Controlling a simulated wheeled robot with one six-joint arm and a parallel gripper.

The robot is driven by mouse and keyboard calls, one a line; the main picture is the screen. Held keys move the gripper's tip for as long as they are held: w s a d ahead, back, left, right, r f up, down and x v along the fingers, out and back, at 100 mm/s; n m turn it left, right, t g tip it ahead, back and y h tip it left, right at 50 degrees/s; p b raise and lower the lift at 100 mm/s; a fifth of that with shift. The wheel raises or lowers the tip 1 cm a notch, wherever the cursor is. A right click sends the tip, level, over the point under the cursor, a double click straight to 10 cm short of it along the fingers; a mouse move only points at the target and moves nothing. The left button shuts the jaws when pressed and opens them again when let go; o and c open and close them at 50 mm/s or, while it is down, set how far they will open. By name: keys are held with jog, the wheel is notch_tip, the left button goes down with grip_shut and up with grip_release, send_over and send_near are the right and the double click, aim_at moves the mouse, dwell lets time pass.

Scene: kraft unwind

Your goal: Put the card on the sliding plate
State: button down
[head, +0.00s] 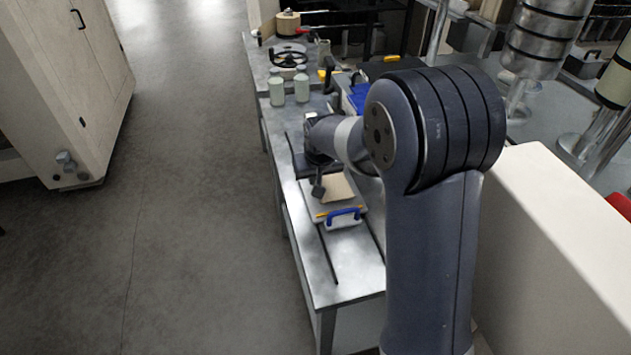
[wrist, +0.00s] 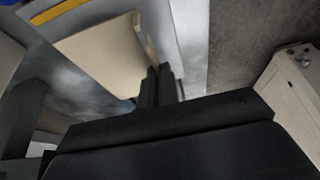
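The card (head: 338,188) is a tan, flat piece over the pale sliding plate (head: 312,212). The plate has an orange-yellow strip and a blue handle (head: 344,213) at its near end. My gripper (head: 318,188) is at the card's left edge in the head view. Whether the card touches the plate cannot be told. My forearm and wrist hide part of the bench beyond.
The metal bench (head: 322,265) has long slots and clear room at its near end. Two pale green jars (head: 289,89), a dark handwheel (head: 289,58) and a blue item (head: 357,97) are farther back. A white block (head: 565,240) stands right of my arm. Open floor lies left.

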jog(key=shift+f, duration=1)
jog(key=shift+f, duration=0.2)
jog(key=c, duration=1.7)
grip_release()
jog(key=shift+r, duration=0.1)
jog(key=shift+r, duration=0.25)
jog(key=v, duration=1.1)
jog(key=shift+s+d+r, duration=0.1)
jog(key=shift+r, duration=0.25)
jog(key=shift+o, duration=0.4)
